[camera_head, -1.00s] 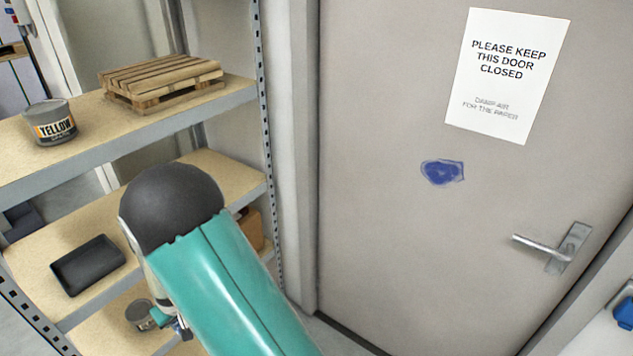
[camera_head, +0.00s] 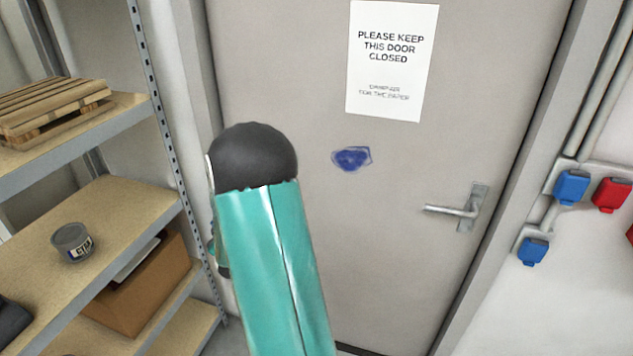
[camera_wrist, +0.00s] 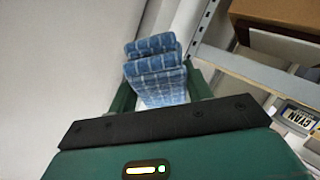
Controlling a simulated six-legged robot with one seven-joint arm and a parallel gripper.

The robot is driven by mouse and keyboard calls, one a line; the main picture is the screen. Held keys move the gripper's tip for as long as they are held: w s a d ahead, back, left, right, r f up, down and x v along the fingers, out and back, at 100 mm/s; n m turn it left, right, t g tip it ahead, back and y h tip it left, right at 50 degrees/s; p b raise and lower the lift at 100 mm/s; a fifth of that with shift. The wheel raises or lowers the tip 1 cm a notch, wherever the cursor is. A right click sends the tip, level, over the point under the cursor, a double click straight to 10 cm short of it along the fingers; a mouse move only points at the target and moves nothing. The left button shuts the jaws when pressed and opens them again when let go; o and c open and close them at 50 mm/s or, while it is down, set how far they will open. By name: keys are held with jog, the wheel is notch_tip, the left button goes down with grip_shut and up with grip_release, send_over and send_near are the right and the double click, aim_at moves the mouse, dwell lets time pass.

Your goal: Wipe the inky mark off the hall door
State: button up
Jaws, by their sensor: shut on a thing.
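The hall door (camera_head: 400,260) is grey and closed, with a lever handle (camera_head: 455,210) at its right. A blue inky mark (camera_head: 351,158) sits on the door below a white paper sign (camera_head: 392,60). My gripper (camera_wrist: 160,90) is shut on a folded blue checked cloth (camera_wrist: 156,66), seen in the wrist view. In the head view my teal arm with its dark rounded joint stands left of the mark and hides the gripper and cloth. Contact between the cloth and the door does not show.
Metal shelving (camera_head: 168,125) stands close on the left, with a wooden pallet (camera_head: 50,108), a small tin (camera_head: 72,243) and a cardboard box (camera_head: 140,290). Blue and red sockets (camera_head: 571,187) are on the wall right of the door.

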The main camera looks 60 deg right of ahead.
jog(key=s+d+r+m+g+h, duration=0.1)
jog(key=s+d+r+m+h, duration=0.1)
jog(key=s+d+r+h, duration=0.65)
jog(key=s+d+r+m+g+h, duration=0.1)
jog(key=s+d+r, duration=0.45)
jog(key=s, duration=0.85)
jog(key=shift+w+d+f, duration=0.1)
jog(key=shift+w+d, duration=0.15)
jog(key=shift+d, duration=0.9)
jog(key=shift+w+d+f, duration=0.15)
jog(key=shift+w+d, duration=0.05)
jog(key=shift+d, duration=0.9)
jog(key=shift+w+d+f, duration=0.1)
jog(key=shift+w+d, duration=0.15)
jog(key=shift+d, duration=0.9)
jog(key=shift+w+d, duration=0.15)
jog(key=shift+d, duration=0.8)
